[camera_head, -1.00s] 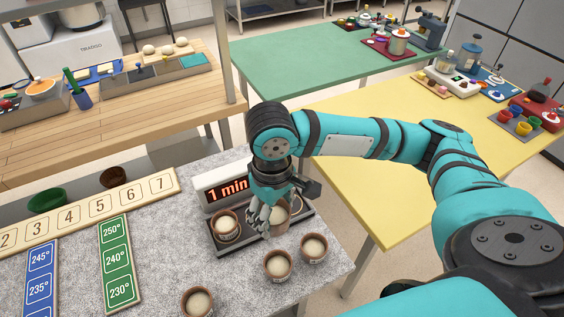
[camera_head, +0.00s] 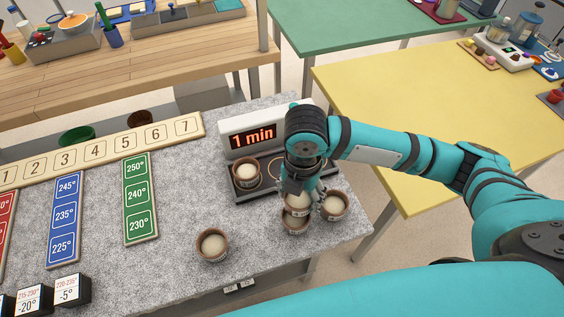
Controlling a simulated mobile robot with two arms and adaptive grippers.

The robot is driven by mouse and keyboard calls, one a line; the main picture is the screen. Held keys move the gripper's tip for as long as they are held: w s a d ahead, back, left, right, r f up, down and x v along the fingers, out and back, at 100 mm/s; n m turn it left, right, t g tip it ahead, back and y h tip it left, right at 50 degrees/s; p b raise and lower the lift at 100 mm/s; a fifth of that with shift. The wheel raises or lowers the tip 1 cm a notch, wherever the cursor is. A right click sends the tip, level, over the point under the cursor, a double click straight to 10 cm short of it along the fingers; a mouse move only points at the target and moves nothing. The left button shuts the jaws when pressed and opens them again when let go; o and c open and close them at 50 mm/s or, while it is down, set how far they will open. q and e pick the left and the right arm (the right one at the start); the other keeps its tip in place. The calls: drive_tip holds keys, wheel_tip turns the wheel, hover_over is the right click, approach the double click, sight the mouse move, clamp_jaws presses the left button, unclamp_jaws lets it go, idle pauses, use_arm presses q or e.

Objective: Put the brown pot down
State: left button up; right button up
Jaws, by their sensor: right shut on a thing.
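My right gripper (camera_head: 301,188) is shut on a brown pot (camera_head: 297,203) with pale filling. The fingers hide part of it. The held pot overlaps another brown pot (camera_head: 295,224) in the picture; I cannot tell whether they touch. Another similar pot (camera_head: 335,206) is just to the right. One pot (camera_head: 246,173) sits on the left place of the dark tray (camera_head: 243,197) before the "1 min" display (camera_head: 253,138). The tray's right place is partly hidden by my gripper and shows no pot. My left gripper is out of view.
A further pot (camera_head: 213,245) stands alone at the front left of the grey speckled counter (camera_head: 185,190). A number strip (camera_head: 95,153) and temperature cards (camera_head: 140,198) lie to the left. The counter's right edge is close to the right pot.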

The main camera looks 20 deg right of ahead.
drive_tip(key=w, duration=0.4)
drive_tip(key=w+p, duration=0.1)
drive_tip(key=w, duration=0.4)
drive_tip(key=w+f+p, duration=0.1)
drive_tip(key=w, duration=0.3)
drive_tip(key=shift+w+d, duration=0.2)
drive_tip(key=shift+w, duration=0.2)
wheel_tip(320, 180, down, 3)
drive_tip(key=shift+w+f+p, duration=0.1)
drive_tip(key=shift+p, duration=0.45)
drive_tip(key=shift+f, duration=0.25)
drive_tip(key=shift+f, duration=0.15)
drive_tip(key=o, duration=1.4)
drive_tip(key=shift+c, duration=0.2)
wheel_tip(320, 180, up, 12)
drive_tip(key=b, duration=0.1)
